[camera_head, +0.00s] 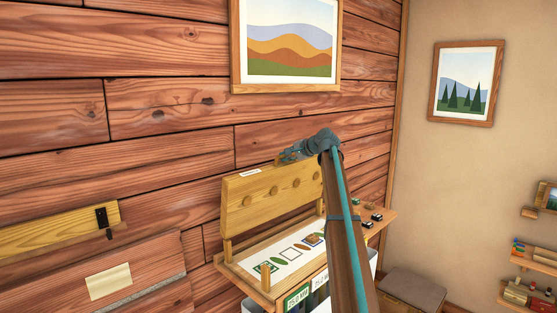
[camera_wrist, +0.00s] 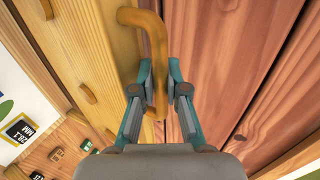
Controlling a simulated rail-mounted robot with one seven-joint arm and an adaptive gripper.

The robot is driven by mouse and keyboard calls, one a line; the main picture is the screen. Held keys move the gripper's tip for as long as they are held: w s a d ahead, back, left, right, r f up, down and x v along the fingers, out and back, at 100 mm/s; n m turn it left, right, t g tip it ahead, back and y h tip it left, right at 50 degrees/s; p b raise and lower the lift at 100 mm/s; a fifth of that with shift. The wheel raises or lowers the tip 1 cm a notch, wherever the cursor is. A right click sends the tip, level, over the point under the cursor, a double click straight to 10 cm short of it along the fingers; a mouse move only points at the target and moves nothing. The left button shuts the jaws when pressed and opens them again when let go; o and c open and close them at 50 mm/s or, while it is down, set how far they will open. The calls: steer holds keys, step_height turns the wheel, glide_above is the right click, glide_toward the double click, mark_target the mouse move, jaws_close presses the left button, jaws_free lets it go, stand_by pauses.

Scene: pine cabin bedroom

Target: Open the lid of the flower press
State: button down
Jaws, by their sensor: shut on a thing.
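The flower press stands against the plank wall. Its yellow wooden lid (camera_head: 245,208) is raised, standing nearly upright along the back of the base (camera_head: 262,284), with a row of round knobs on its face. My gripper (camera_head: 284,157) is at the lid's upper edge, mostly seen from behind my arm. In the wrist view my gripper (camera_wrist: 162,88) is shut on the lid's curved wooden handle (camera_wrist: 152,28), which passes between the two fingers. The lid (camera_wrist: 85,50) fills the left of that view. My arm covers the right part of the press.
A white sheet (camera_head: 284,257) with leaf pictures and small cards lies on the base. Small dark blocks (camera_head: 376,217) sit on the right of the shelf. A wooden stool or box (camera_head: 415,287) stands at lower right. The plank wall (camera_wrist: 225,50) is close behind the handle.

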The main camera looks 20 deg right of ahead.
steer(key=shift+w+a+r+g, duration=0.2)
steer(key=shift+w+g, duration=0.1)
steer(key=shift+w, duration=0.15)
steer(key=c, duration=1.2)
jaws_free()
steer(key=shift+s+f, duration=0.1)
steer(key=shift+d, duration=0.1)
steer(key=v, duration=1.2)
